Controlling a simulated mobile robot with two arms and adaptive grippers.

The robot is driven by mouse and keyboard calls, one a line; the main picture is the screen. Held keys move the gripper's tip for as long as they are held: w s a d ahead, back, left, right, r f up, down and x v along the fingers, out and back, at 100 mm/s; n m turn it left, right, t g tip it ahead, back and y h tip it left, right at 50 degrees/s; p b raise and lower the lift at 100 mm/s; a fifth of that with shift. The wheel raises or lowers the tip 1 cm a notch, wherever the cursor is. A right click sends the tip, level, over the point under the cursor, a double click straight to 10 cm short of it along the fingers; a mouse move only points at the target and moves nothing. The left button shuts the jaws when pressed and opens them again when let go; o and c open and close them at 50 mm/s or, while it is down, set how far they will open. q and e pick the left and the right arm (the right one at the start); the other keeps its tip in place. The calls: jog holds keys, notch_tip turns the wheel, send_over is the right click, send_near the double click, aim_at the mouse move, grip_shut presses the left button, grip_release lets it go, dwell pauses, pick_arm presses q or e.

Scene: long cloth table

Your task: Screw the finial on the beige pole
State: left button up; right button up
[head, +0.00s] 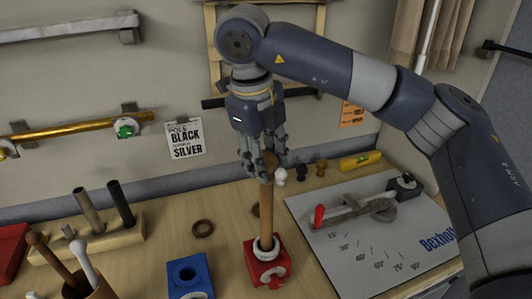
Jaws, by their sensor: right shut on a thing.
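The tan-brown pole (266,215), which I take for the beige one, stands upright in a red block (266,270) with a pale ring around its foot. My right gripper (264,166) points down over the pole's top end, its fingers shut around a brown rounded piece that looks like the finial (270,158). The fingers hide most of it, and I cannot tell whether it touches the pole or how far it is threaded. My left gripper is not in view.
White (279,176), black (302,172) and brown (321,167) knobs stand behind the pole. A blue block (189,276) and a brown ring (202,229) lie left. A grey board (365,240) with a red-handled tool lies right. A wooden rack (90,243) holds rods.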

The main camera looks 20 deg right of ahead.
jog(key=m+p, duration=0.1)
jog(key=m, duration=0.2)
jog(key=shift+r+m+g, duration=0.15)
jog(key=shift+m+g, duration=0.15)
jog(key=shift+g, duration=0.1)
jog(key=m, duration=0.3)
jog(key=shift+m+g+p, duration=0.3)
jog(key=shift+m, duration=0.1)
jog(key=m+g, duration=0.1)
jog(key=m, duration=0.4)
jog(key=shift+m, duration=0.4)
jog(key=o, duration=1.1)
